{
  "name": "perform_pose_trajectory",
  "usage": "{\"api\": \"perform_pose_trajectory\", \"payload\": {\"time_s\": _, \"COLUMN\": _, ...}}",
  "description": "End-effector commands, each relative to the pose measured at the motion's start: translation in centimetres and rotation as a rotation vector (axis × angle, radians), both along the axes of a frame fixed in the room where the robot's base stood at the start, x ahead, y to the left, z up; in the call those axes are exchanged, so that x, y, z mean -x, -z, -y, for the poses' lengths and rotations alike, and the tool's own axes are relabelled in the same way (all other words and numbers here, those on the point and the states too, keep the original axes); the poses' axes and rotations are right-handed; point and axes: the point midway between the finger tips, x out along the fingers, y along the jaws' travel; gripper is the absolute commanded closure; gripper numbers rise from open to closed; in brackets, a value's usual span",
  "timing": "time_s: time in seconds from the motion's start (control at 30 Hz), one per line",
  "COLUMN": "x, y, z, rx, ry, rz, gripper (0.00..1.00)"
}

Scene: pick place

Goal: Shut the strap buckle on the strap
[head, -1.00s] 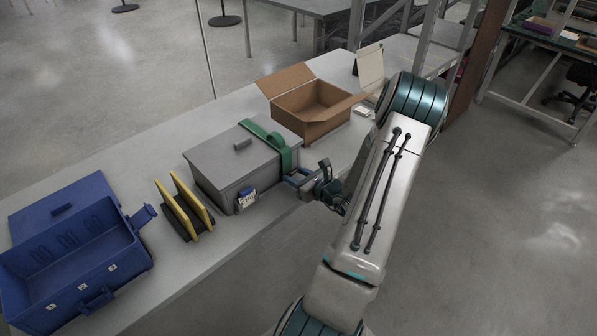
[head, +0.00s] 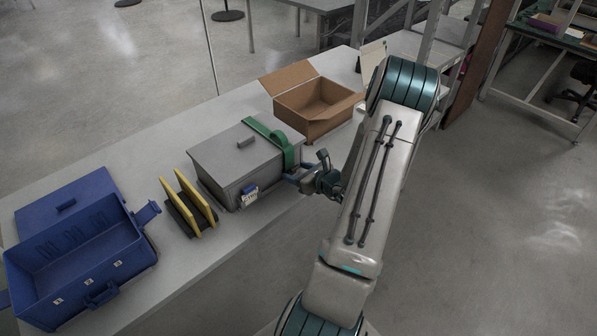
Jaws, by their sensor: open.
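A green strap (head: 271,136) runs over the right part of the lid of a grey box (head: 231,176) and down its front right side. The strap buckle cannot be made out; my gripper covers the lower end of the strap. My gripper (head: 293,177) is at the box's front right edge, with its fingertips close to the strap. Whether the fingers touch the strap or the buckle cannot be told. The gripper is open.
An open cardboard box (head: 313,118) stands behind the grey box. Yellow panels in a dark holder (head: 187,210) stand to its left, then an open blue case (head: 79,260). The table (head: 150,165) is bare behind.

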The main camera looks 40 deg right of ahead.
Motion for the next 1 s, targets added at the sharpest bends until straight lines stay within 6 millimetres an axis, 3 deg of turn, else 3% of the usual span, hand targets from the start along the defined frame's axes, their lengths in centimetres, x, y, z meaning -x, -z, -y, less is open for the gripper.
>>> {"api": "perform_pose_trajectory", "payload": {"time_s": 0.17, "x": 2.4, "y": -0.9, "z": 0.3, "rx": 0.003, "ry": 0.003, "rz": -0.002, "gripper": 0.42}}
{"api": "perform_pose_trajectory", "payload": {"time_s": 0.6, "x": 10.9, "y": -4.4, "z": 0.9, "rx": 0.003, "ry": 0.003, "rz": -0.001, "gripper": 0.42}}
{"api": "perform_pose_trajectory", "payload": {"time_s": 0.8, "x": 12.4, "y": -5.0, "z": 1.0, "rx": 0.001, "ry": 0.002, "rz": -0.001, "gripper": 0.42}}
{"api": "perform_pose_trajectory", "payload": {"time_s": 1.0, "x": 12.5, "y": -5.1, "z": 1.0, "rx": 0.0, "ry": 0.001, "rz": 0.0, "gripper": 0.42}}
